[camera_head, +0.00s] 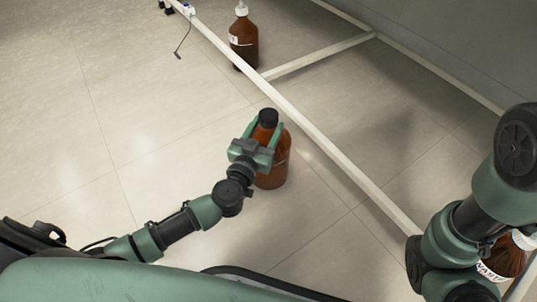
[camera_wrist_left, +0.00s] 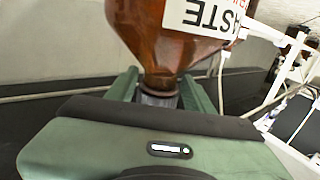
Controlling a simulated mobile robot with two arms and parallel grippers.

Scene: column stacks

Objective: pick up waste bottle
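The brown waste bottle (camera_head: 274,172) with a black cap stands upright, and its base seems to be at floor level. My left gripper (camera_head: 265,131) has its two green fingers on either side of the bottle's neck, just below the cap.
A white rail (camera_head: 310,135) runs diagonally just behind the bottle, with a crossbar (camera_head: 320,56) beyond. Another brown bottle (camera_head: 243,42) with a white cap stands at the back. A labelled brown bottle (camera_head: 505,260) is partly hidden by my right arm. The floor (camera_head: 110,100) at left is clear.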

